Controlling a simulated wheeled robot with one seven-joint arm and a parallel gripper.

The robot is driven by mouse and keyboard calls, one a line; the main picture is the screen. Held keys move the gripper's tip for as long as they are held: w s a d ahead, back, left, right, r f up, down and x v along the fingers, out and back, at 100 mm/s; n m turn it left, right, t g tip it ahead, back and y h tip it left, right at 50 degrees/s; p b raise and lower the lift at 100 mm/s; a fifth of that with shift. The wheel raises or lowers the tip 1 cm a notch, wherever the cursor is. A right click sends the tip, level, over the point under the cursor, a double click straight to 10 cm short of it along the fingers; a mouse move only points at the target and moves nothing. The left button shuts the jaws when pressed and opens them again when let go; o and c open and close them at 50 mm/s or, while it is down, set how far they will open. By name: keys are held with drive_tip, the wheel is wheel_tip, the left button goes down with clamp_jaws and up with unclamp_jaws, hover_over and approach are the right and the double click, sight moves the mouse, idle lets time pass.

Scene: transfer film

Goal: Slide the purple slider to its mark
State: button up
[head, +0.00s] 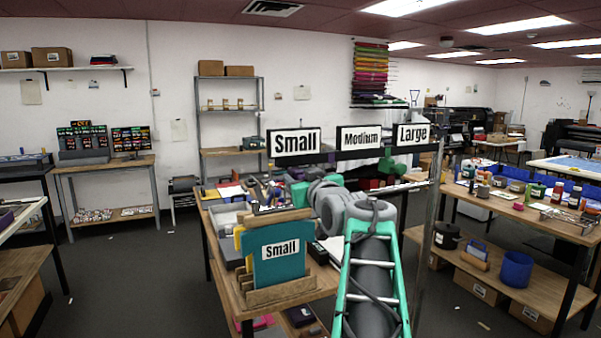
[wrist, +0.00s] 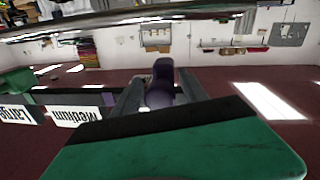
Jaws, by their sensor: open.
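A purple piece, which looks like the purple slider (wrist: 163,78), stands upright between the fingers of my gripper (wrist: 160,92) in the wrist view. The gripper is open, with a dark finger on each side of it; I cannot tell whether either finger touches it. In the head view a small purple patch shows below the rail near the Small sign, and my arm hides most of the gripper. A green slider (head: 387,162) is on the rail near the Large sign.
A cluttered wooden table (head: 322,283) stands beneath the rail. It holds a teal folder labelled Small (head: 279,254) in a wooden rack, plus boxes and tools. A metal post (head: 428,220) supports the rail's right side. Open floor lies to the left.

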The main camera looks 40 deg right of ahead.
clamp_jaws()
idle(0.6)
idle(0.8)
